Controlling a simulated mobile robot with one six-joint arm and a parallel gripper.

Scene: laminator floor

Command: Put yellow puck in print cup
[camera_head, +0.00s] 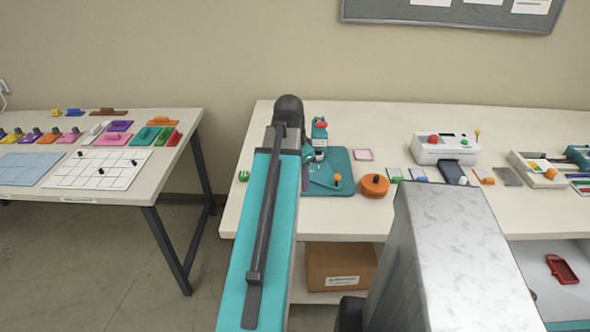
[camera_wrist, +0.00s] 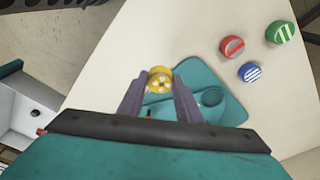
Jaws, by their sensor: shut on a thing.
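The yellow puck (camera_wrist: 160,79), with white marks on its face, is between the fingertips of my gripper (camera_wrist: 160,86) in the wrist view. My gripper is shut on it and holds it over the near side of the teal press (camera_wrist: 190,70) on the table. In the head view the teal press (camera_head: 345,160) stands just right of my arm, with a red knob on top and an orange ball at its front. I cannot make out the print cup clearly in either view.
Red (camera_wrist: 232,47), green (camera_wrist: 281,32) and blue (camera_wrist: 250,72) striped pucks lie beside the press. An orange round pot (camera_head: 375,187) and a white machine (camera_head: 445,147) stand further right. A second table (camera_head: 140,185) at left holds colored blocks, with a floor gap between.

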